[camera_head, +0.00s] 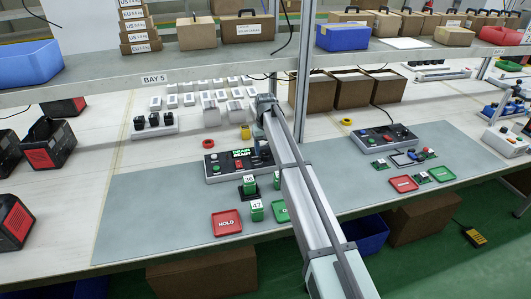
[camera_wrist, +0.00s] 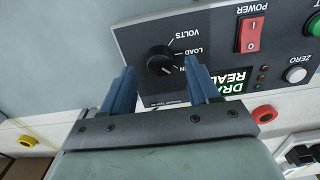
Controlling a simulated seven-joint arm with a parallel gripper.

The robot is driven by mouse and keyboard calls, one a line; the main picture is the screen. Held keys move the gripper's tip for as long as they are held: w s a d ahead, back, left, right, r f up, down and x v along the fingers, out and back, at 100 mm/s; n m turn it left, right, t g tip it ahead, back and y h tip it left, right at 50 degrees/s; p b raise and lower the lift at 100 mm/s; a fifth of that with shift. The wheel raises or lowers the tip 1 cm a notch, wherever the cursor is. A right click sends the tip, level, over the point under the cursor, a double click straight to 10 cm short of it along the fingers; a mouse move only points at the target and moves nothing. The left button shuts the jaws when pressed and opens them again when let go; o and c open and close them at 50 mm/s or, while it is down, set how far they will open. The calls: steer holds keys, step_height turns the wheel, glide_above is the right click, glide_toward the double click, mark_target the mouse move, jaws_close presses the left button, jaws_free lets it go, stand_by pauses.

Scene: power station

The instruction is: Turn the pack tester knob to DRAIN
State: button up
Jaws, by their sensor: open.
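The pack tester (camera_head: 226,170) is a dark panel on the grey mat, its right end covered by my arm in the head view. The black round knob (camera_wrist: 159,59) shows in the wrist view, with labels VOLTS, LOAD and one ending in IN, partly hidden by a finger. A white mark at the knob's lower right points toward that last label. My gripper (camera_wrist: 160,72) is open, its blue fingers on either side of the knob; contact cannot be told. The head view hides the knob.
Green packs (camera_head: 256,210) numbered 36 and 47 stand before the tester, near a red HOLD tray (camera_head: 226,223) and a partly hidden green tray (camera_head: 280,211). A red power switch (camera_wrist: 250,34) and a white ZERO button (camera_wrist: 295,74) sit near the knob. The mat's left side is clear.

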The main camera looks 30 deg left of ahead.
mark_target(266, 154)
step_height(266, 154, up, 12)
steer(key=shift+f, duration=0.2)
stand_by(0.6)
